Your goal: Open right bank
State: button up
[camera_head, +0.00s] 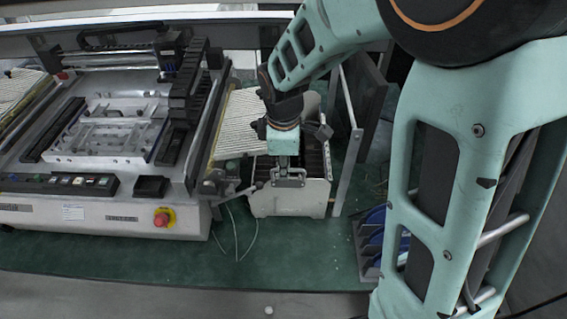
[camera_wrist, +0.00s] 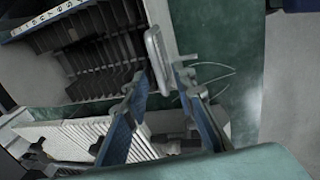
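The task's bank appears to be the white box (camera_head: 292,203) with dark slots, right of the machine; it also shows in the wrist view (camera_wrist: 185,30). A metal handle (camera_head: 289,181) is on its front face; in the wrist view, the handle (camera_wrist: 156,52) is near the middle. My gripper (camera_head: 286,170) points down at the handle. In the wrist view, the two blue fingers of my gripper (camera_wrist: 161,72) stand apart, one on each side of the handle, with small gaps visible. Contact with the handle is hard to tell.
A large machine (camera_head: 95,195) with a red stop button (camera_head: 164,217) stands left. A ribbed light panel (camera_head: 242,125) lies between it and the box. A grey upright plate (camera_head: 347,170) stands close right. Blue discs (camera_head: 376,238) sit in a rack. Green bench (camera_head: 290,262) in front is mostly clear.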

jog(key=shift+r, duration=0.1)
notch_tip(320, 180, up, 12)
jog(key=s, duration=0.2)
jog(key=shift+s+f, duration=0.15)
jog(key=shift+f, duration=0.05)
